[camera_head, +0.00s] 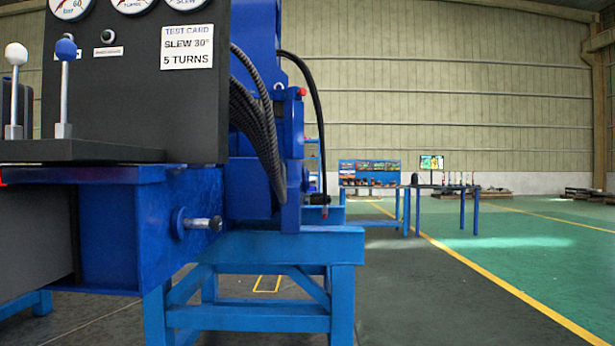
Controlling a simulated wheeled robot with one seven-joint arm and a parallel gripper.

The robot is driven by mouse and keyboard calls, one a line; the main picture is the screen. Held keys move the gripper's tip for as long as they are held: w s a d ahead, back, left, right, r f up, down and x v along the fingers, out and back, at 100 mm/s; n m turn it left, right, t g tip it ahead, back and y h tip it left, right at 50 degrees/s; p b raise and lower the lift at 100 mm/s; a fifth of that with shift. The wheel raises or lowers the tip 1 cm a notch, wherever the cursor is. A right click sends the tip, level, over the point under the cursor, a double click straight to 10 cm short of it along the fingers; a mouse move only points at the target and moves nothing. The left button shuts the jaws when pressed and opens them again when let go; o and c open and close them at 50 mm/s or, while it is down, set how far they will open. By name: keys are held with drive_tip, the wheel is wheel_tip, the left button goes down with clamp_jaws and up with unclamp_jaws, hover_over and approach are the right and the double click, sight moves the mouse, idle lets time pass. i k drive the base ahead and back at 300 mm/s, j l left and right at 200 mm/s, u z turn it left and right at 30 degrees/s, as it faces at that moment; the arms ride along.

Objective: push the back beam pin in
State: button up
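A metal beam pin (203,223) sticks out to the right from a round blue collar (180,223) on the end of the blue beam (125,225). A length of its grey shank and its rounded head show outside the collar. I see no other beam pin, and I cannot tell from this view alone whether this is the back one. My gripper is not in view.
A black panel (130,100) with gauges, a test card (187,47) and two levers stands above the beam. Dark hoses (255,115) hang beside the blue crane column (290,150). A blue stand (290,245) is below. Open floor (480,290) lies right.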

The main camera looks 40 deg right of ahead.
sight(217, 223)
drive_tip(key=i+l, duration=0.15)
drive_tip(key=l, duration=0.25)
drive_tip(key=i+l+z, duration=0.1)
drive_tip(key=l, duration=0.3)
drive_tip(key=i+l, duration=0.4)
drive_tip(key=l, duration=0.35)
drive_tip(key=i+l+z, duration=0.1)
drive_tip(key=l, duration=0.25)
drive_tip(key=i+l, duration=0.25)
drive_tip(key=l+u, duration=0.15)
drive_tip(key=u, duration=1.2)
drive_tip(key=z, duration=1.4)
drive_tip(key=u, duration=1.4)
drive_tip(key=k+j, duration=0.1)
drive_tip(key=j, duration=0.4)
